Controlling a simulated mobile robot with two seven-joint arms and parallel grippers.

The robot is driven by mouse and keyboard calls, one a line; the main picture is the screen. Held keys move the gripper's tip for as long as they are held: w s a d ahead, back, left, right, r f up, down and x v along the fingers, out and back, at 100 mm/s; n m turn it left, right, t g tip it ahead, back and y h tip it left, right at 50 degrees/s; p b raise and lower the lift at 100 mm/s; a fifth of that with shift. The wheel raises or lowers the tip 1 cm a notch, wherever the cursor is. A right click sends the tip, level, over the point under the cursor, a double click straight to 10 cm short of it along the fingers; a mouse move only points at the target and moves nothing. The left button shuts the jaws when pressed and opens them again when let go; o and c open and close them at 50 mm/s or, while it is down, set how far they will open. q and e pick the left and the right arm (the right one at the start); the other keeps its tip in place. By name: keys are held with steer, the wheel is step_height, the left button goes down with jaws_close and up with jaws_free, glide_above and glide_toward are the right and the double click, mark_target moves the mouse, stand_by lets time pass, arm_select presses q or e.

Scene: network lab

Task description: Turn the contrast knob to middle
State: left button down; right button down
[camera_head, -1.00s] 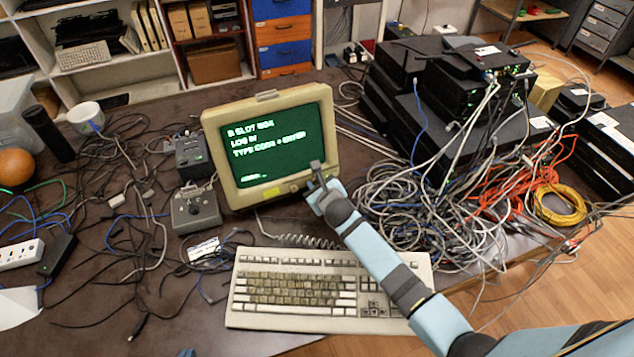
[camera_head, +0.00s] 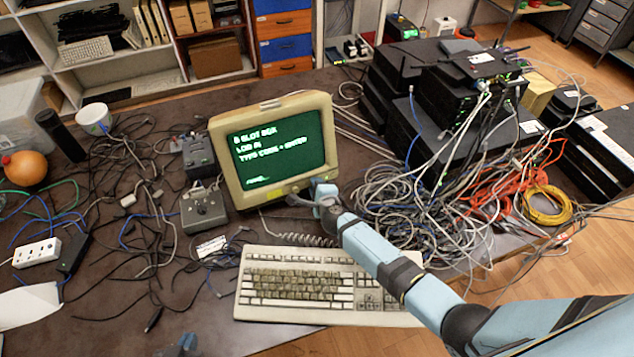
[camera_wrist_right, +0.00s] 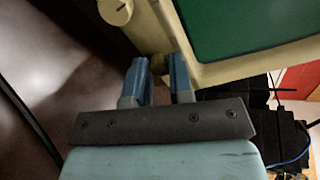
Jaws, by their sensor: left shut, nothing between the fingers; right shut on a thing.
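The cream monitor (camera_head: 228,180) stands behind the keyboard with green text on its screen; its bezel shows close up in the right wrist view (camera_wrist_right: 250,66). My right gripper (camera_head: 300,199) is at the monitor's lower right edge. In the right wrist view its blue fingers (camera_wrist_right: 160,68) are shut on a small knob (camera_wrist_right: 158,64), mostly hidden between them. I cannot read its label or setting. A second round cream knob (camera_wrist_right: 116,11) with a dark mark is beside it, untouched. My left gripper (camera_head: 184,344) is shut and empty at the bottom edge, partly cut off.
A grey control box (camera_head: 204,211) stands left of the monitor. Tangled cables (camera_head: 400,215) and stacked black network boxes (camera_head: 440,110) crowd the right side. Loose cables cover the left of the table.

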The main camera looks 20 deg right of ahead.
steer(key=shift+n+p, duration=0.3)
steer(key=shift+n, duration=0.6)
steer(key=n, duration=0.2)
steer(key=shift+n+p, duration=0.35)
steer(key=shift+n, duration=0.05)
steer(key=n, duration=0.3)
steer(key=shift+s+f+n+t+p, duration=0.1)
steer(key=shift+n+t+p, duration=0.2)
steer(key=shift+n, duration=1.4)
steer(key=c, duration=1)
jaws_free()
